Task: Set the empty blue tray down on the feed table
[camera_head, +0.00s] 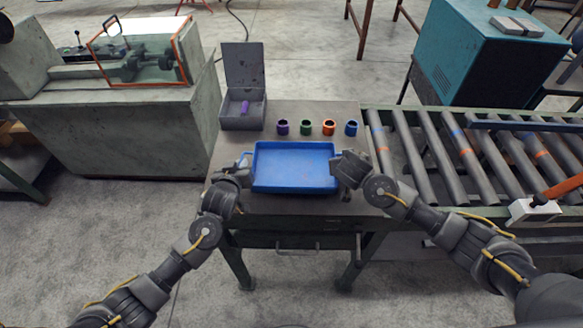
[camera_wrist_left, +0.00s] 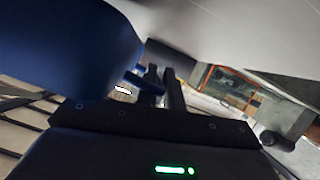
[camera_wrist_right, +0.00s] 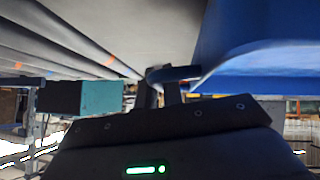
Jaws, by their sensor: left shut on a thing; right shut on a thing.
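The empty blue tray (camera_head: 295,168) is level over the front of the grey feed table (camera_head: 225,150). My left gripper (camera_head: 243,163) is shut on the handle at the tray's left end. My right gripper (camera_head: 343,163) is shut on the handle at its right end. The left wrist view shows the tray's blue side (camera_wrist_left: 75,50) beside the fingers (camera_wrist_left: 160,85). The right wrist view shows the tray (camera_wrist_right: 260,60) and its handle between the fingers (camera_wrist_right: 162,88). I cannot tell whether the tray's underside touches the table.
Purple (camera_head: 282,127), green (camera_head: 305,127), orange (camera_head: 328,127) and blue (camera_head: 351,128) cups stand in a row behind the tray. An open grey box (camera_head: 243,75) holding a purple piece stands at the back left. A roller conveyor (camera_head: 440,155) adjoins the table's right side.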

